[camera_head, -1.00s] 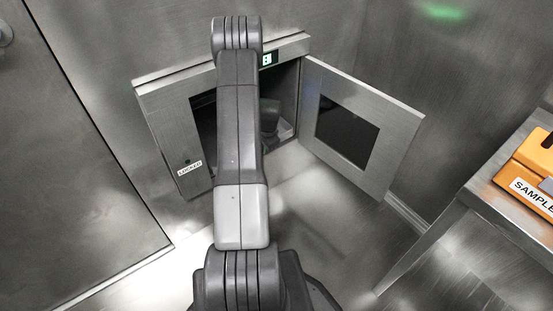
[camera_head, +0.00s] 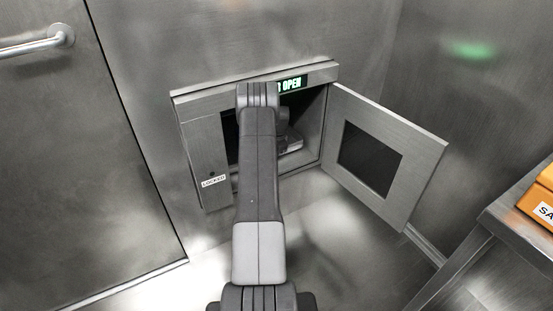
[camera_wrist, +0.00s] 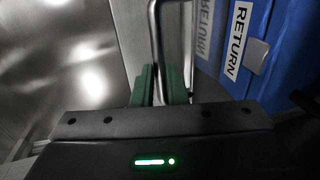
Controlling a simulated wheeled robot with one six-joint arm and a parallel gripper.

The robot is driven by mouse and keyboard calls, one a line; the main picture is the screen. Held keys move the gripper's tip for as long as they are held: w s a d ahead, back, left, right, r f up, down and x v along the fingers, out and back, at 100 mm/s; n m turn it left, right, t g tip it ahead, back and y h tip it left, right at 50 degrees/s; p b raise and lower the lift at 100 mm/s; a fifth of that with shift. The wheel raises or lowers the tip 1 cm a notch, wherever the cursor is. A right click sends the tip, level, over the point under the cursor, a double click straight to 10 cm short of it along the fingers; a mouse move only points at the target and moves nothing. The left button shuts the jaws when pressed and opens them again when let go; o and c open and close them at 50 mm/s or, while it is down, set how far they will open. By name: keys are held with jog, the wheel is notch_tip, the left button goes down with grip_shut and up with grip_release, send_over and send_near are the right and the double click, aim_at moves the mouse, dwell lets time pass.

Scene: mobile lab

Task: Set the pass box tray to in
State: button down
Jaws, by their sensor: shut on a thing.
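The pass box (camera_head: 205,140) is set in the wall, with its windowed door (camera_head: 416,170) swung open to the right. My arm reaches into its opening and hides part of the inside. In the wrist view, my gripper (camera_wrist: 161,86) has green fingertips closed around a thin metal bar handle (camera_wrist: 154,35). A shiny surface beside it, which looks like the tray (camera_wrist: 206,60), mirrors the word RETURN. A blue box (camera_wrist: 262,50) labelled RETURN is close to the right of the handle. How far the tray sits in is hidden in the head view.
A LOCKED label (camera_head: 214,181) is on the left panel. A metal table (camera_head: 505,215) with an orange box (camera_head: 545,190) stands at right. A door with a bar handle (camera_head: 40,43) is at left.

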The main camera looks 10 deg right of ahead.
dwell(0.4)
jog(key=c, duration=1.5)
grip_release()
jog(key=shift+o, duration=0.2)
